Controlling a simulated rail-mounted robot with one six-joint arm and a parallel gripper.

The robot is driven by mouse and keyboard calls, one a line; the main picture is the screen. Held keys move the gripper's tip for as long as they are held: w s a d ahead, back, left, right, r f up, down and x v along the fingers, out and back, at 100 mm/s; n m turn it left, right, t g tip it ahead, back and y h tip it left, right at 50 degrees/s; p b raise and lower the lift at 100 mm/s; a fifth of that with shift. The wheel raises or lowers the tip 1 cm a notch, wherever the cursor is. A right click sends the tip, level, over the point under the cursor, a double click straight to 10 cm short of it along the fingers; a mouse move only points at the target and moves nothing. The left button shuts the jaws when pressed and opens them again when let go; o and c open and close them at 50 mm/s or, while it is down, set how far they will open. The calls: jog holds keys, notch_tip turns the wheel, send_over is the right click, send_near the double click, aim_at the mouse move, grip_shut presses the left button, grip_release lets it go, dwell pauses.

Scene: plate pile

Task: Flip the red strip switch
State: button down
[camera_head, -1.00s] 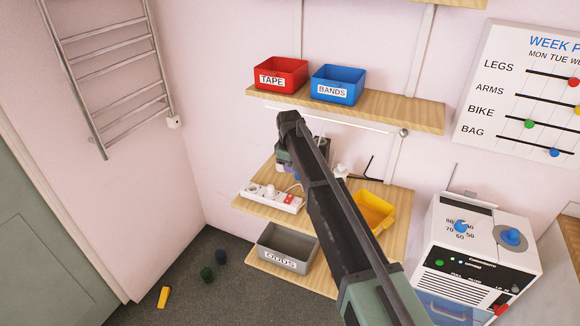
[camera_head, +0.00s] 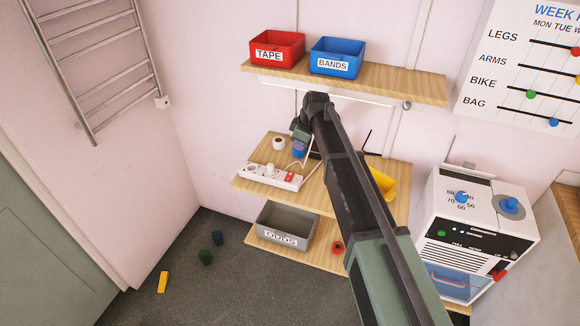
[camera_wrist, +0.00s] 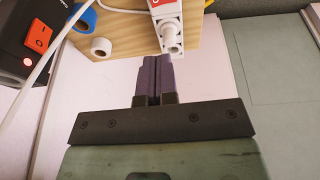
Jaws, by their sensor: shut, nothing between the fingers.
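The white power strip (camera_head: 270,178) lies on the middle wooden shelf, with its red switch (camera_head: 289,177) near its right end and a white plug in it. In the wrist view the strip (camera_wrist: 170,18) is at the top, with only the edge of its red switch (camera_wrist: 158,3) showing at the frame's upper border. My gripper (camera_wrist: 154,60) is shut and empty, its dark fingers just below the strip's plug end in that picture and apart from the switch. In the head view my gripper (camera_head: 298,152) hangs over the shelf behind the strip, partly hidden by my arm.
A black box with an orange-red rocker switch (camera_wrist: 41,37) and a lit red lamp stands near two tape rolls (camera_wrist: 101,47). A white cable crosses the wrist view. A yellow bin (camera_head: 384,184) sits to the right. The upper shelf (camera_head: 400,85) overhangs with red and blue bins.

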aim_at(291, 174)
jog(key=b+x, duration=0.9)
jog(key=d+b+x, duration=0.1)
jog(key=b+x, duration=0.3)
jog(key=x, duration=0.1)
jog(key=shift+d+f, duration=0.1)
jog(key=shift+f, duration=0.05)
